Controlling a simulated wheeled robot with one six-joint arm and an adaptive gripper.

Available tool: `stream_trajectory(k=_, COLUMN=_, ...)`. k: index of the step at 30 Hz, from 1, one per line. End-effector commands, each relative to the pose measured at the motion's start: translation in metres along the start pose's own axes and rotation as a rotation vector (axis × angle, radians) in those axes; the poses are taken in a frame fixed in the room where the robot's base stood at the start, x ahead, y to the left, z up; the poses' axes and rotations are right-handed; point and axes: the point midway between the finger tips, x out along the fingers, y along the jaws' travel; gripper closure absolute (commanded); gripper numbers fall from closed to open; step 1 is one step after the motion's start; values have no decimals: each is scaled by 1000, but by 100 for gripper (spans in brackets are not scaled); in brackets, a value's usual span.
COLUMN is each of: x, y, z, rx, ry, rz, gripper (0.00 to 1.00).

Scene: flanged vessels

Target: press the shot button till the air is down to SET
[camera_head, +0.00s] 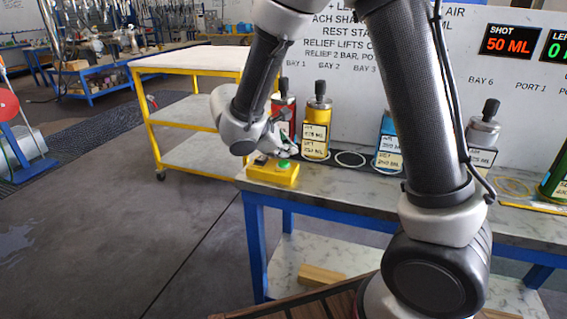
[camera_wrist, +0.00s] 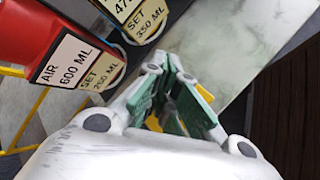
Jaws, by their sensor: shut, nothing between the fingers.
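A yellow button box (camera_head: 268,175) with a green shot button (camera_head: 284,163) sits at the bench's left end. My gripper (camera_head: 286,151) is shut and empty, just above the button; I cannot tell whether it touches it. In the wrist view its closed fingers (camera_wrist: 168,70) hide the button. Behind the box stand a red vessel (camera_head: 283,104) and a yellow vessel (camera_head: 317,118). In the wrist view the red vessel's tag (camera_wrist: 66,60) reads AIR 600 ML; its SET tag (camera_wrist: 101,72) seems to read 250 ML. The yellow vessel's SET tag (camera_wrist: 148,22) reads 350 ML.
A display (camera_head: 509,41) reads SHOT 50 ML; the display beside it (camera_head: 558,47) is cut off. A blue vessel (camera_head: 386,125), a grey vessel (camera_head: 482,133) and a green vessel (camera_head: 557,180) stand farther right. A yellow-framed cart (camera_head: 150,105) is left of the bench.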

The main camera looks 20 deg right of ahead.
Motion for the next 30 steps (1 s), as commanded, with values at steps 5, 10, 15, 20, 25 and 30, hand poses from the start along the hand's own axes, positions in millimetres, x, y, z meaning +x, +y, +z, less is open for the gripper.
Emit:
stream_trajectory(k=5, x=4, y=-3, z=-3, rx=-1, ry=0, rz=0, gripper=100)
stream_trajectory(k=10, x=5, y=-4, z=-4, rx=-1, ry=0, rz=0, gripper=100)
stream_trajectory(k=15, x=5, y=-4, z=-4, rx=-1, ry=0, rz=0, gripper=100)
stream_trajectory(k=20, x=6, y=-4, z=-4, rx=-1, ry=0, rz=0, gripper=100)
stream_trajectory(k=25, x=7, y=-5, z=-5, rx=-1, ry=-1, rz=0, gripper=100)
stream_trajectory(k=30, x=9, y=-6, z=-6, rx=0, ry=-1, rz=0, gripper=100)
